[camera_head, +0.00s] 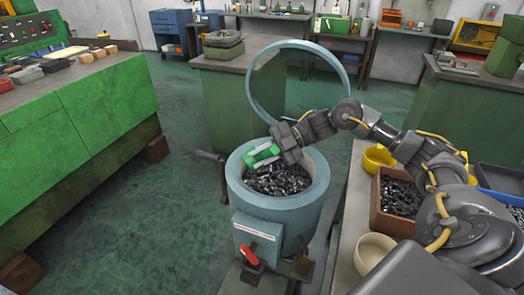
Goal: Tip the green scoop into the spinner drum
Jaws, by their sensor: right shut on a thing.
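The spinner drum (234,202) is a pale blue-grey open cylinder near the middle. Dark metal pieces (280,180) lie inside it. The green scoop (262,155) is over the back left part of the drum's opening and looks tilted. My right gripper (280,147) is shut on the scoop; my arm comes in from the right. The inside of the scoop is partly hidden, so I cannot tell what is in it. My left gripper is not in view.
The drum's round lid (254,98) stands raised behind it. A red lever (249,254) is on the front. At right, a bench holds a brown bin (377,212) of dark pieces, a yellow bowl (372,161) and a cream bowl (362,254). A green machine (85,125) stands at left.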

